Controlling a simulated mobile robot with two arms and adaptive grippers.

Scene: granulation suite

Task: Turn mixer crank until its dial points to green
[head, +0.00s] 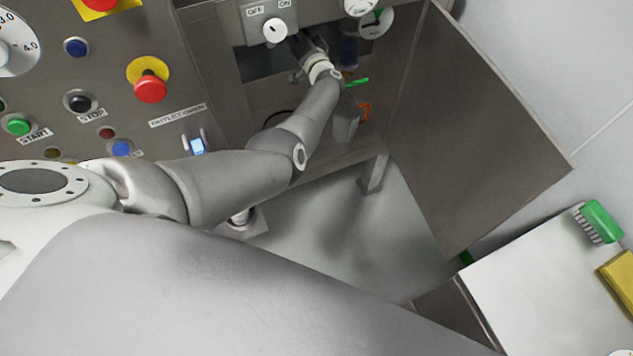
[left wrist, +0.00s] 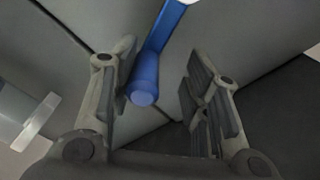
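The crank's blue handle (left wrist: 145,82) shows in the left wrist view as a rod with a rounded end. My left gripper (left wrist: 163,70) is open with the handle between its fingers, nearer the left finger; contact cannot be told. In the head view my left gripper (head: 305,46) reaches into the cabinet recess, partly hidden by its wrist. A blue part (head: 348,52) stands just right of it, perhaps the crank. A white dial (head: 375,22) with some green sits above right; its pointer is too small to read. My right gripper is not in view.
The cabinet's open door (head: 480,130) stands right of the recess. A panel with a red stop button (head: 150,88) is at the left. A key switch (head: 275,29) is above the gripper. A white table (head: 540,280) with a green brush (head: 601,221) is lower right.

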